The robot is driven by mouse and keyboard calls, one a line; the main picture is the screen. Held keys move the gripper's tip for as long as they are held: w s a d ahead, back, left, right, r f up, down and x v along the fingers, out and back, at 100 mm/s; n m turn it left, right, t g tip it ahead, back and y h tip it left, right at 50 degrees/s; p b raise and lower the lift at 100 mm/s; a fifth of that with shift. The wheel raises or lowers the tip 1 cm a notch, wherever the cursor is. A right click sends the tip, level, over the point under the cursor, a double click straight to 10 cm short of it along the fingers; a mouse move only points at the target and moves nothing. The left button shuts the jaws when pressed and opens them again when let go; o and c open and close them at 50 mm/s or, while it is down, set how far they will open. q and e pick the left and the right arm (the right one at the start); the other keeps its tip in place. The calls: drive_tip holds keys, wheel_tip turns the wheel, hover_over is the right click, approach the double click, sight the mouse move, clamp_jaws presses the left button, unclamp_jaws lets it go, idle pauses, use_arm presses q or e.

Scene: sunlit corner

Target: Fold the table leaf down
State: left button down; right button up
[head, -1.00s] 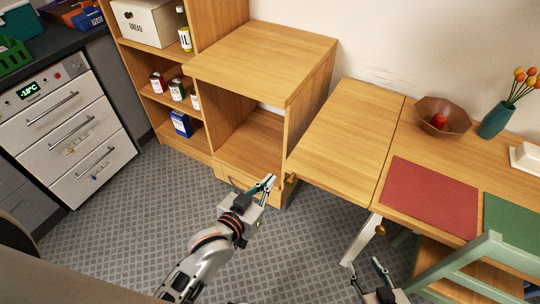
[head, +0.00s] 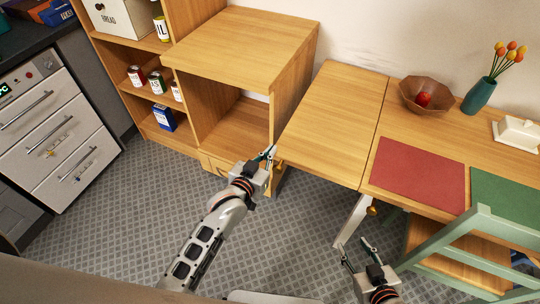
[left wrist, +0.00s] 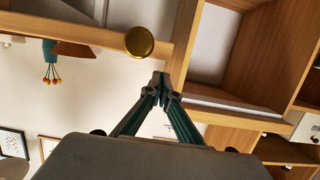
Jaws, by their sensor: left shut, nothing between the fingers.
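The wooden table leaf (head: 335,115) is up, level with the table top (head: 415,125). A small brass knob (head: 279,163) sits at the leaf's front left corner; it shows large in the left wrist view (left wrist: 139,42), on the leaf's edge (left wrist: 80,33). My left gripper (head: 271,152) is shut and empty, just left of that corner. In the left wrist view its fingertips (left wrist: 160,80) meet beside the knob, without holding it. A pale leg (head: 350,220) with another brass knob (head: 371,210) stands below the leaf joint. My right gripper (head: 354,249) is open and empty, low in front of the table.
An open wooden cabinet (head: 245,45) stands close to the leaf's left side. A green chair (head: 450,240) is at the table's front right. A red mat (head: 418,175), a bowl (head: 424,97) and a vase (head: 479,95) are on the table top; the leaf is bare.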

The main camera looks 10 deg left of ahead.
use_arm(q)
drive_tip(key=shift+f, duration=0.75)
drive_tip(key=shift+f, duration=0.1)
